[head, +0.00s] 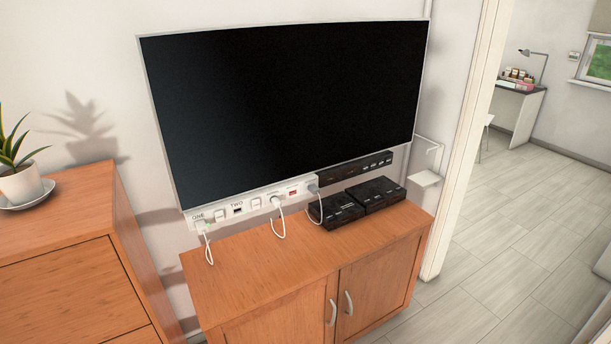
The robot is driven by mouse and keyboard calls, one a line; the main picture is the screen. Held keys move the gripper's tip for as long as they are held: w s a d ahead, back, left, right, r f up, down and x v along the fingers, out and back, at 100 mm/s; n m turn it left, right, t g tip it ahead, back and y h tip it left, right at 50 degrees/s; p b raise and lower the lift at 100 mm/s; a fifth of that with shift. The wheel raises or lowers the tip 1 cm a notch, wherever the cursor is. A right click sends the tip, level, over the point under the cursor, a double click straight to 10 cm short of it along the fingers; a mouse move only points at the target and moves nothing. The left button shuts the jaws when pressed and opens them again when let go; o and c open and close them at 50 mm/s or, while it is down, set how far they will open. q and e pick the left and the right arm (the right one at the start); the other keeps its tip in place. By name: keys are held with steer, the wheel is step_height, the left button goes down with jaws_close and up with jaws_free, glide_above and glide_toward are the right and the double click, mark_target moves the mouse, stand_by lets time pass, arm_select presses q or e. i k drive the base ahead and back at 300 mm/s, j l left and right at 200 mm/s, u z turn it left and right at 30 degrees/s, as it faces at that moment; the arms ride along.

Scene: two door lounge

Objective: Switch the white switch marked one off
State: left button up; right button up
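A white power strip (247,206) is mounted on the wall just below the large black television, above the wooden cabinet. Its left end carries the label ONE, with a plug and white cable below it. A white switch (220,215) sits just right of that label. The label TWO follows, with a dark socket and another white switch (256,203) to its right. I cannot tell from this distance whether either switch is on or off. Neither of my grippers is in the head view.
A wooden cabinet (260,262) with two doors stands under the television (290,105). Black boxes (338,209) lie on its top. A taller wooden dresser (65,265) with a potted plant (20,180) stands at left. Open floor (475,255) lies at right, through a doorway.

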mark_target(219, 215)
steer(key=i+l, duration=0.25)
steer(key=i, duration=0.25)
steer(key=i+l, duration=0.25)
steer(key=i, duration=0.25)
steer(key=z, duration=0.05)
